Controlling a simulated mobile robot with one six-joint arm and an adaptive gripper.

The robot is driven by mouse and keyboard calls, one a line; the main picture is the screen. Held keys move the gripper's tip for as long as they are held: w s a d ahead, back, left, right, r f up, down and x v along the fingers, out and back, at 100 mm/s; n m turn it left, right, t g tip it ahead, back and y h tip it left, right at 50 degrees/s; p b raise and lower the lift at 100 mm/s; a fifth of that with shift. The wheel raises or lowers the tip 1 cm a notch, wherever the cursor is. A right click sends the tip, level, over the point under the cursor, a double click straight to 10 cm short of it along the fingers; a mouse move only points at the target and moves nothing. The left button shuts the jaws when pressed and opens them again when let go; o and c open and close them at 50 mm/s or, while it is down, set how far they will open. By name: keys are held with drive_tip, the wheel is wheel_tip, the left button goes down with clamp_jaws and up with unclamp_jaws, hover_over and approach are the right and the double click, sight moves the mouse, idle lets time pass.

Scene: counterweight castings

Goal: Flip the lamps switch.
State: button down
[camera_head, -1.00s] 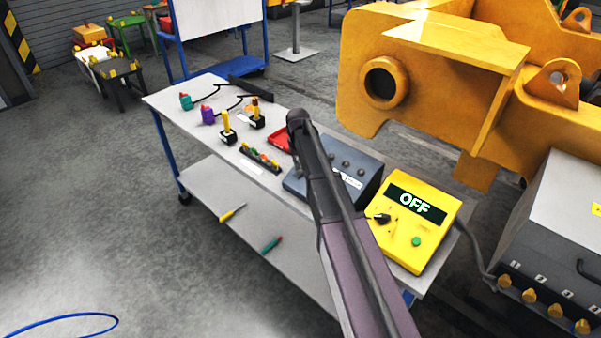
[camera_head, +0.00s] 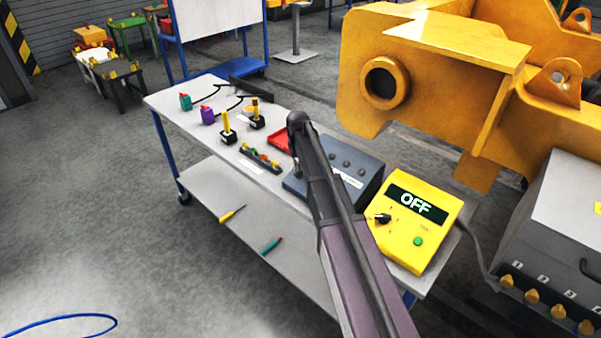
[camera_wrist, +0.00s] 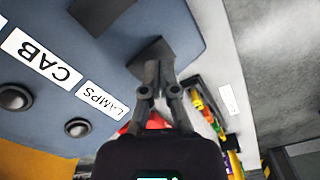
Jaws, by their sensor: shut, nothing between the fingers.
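The blue-grey switch box (camera_head: 346,155) stands on the bench, partly hidden behind my arm. In the wrist view, its face shows a white LAMPS label (camera_wrist: 103,100). In line with that label is a dark switch (camera_wrist: 148,52), which I take to be the lamps switch. My gripper (camera_wrist: 160,73) is shut and empty, with its fingertips at the near end of that switch. I cannot tell whether they touch it. The switch's position is not clear. In the head view, my arm hides most of the gripper and the switch.
A CAB label (camera_wrist: 42,60) and another dark switch (camera_wrist: 100,10) lie beside the LAMPS column. A yellow box reading OFF (camera_head: 415,220) stands to the right. A red tray (camera_head: 281,141) and joysticks (camera_head: 228,128) are on the bench. A large yellow casting (camera_head: 430,70) stands behind.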

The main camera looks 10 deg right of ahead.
sight(298, 174)
drive_tip(key=shift+f+b, duration=0.5)
drive_tip(key=shift+f, duration=0.05)
idle(0.4)
drive_tip(key=shift+r, duration=0.1)
drive_tip(key=shift+r+p, duration=3.45)
drive_tip(key=shift+p, duration=0.1)
drive_tip(key=s+f+m+b, duration=0.1)
drive_tip(key=s+f+b, duration=0.1)
drive_tip(key=s, duration=2.7)
drive_tip(key=shift+d+f+b, duration=0.15)
drive_tip(key=shift+f+b, duration=0.15)
